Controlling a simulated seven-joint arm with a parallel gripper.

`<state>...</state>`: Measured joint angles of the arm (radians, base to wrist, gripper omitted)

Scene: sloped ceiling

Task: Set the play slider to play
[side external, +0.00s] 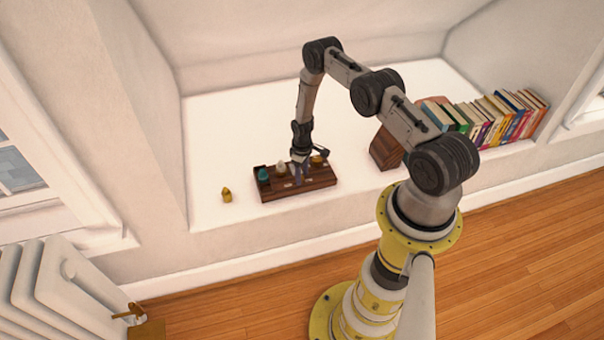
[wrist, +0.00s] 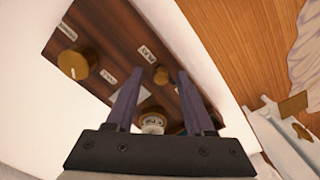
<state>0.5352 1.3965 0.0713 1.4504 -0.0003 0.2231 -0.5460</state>
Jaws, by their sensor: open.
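A dark wooden control board (side external: 325,181) lies on the white ledge, and it fills the upper left of the wrist view (wrist: 105,32). A label that seems to read PLAY (wrist: 147,52) is on it, beside a small brass knob (wrist: 161,75). I cannot tell for sure whether this knob is the play slider. My gripper (side external: 298,183) is low over the board's middle. In the wrist view its open fingers (wrist: 158,73) point at the board, with the small knob showing between their tips. Contact with the knob cannot be told.
The board also bears a larger brass knob (wrist: 76,65), a pale-topped knob (wrist: 152,124) and a teal knob (side external: 263,175). A small yellow object (side external: 227,195) stands left of the board. Books (side external: 490,118) and a brown wooden object (side external: 385,151) stand right. The ledge behind is clear.

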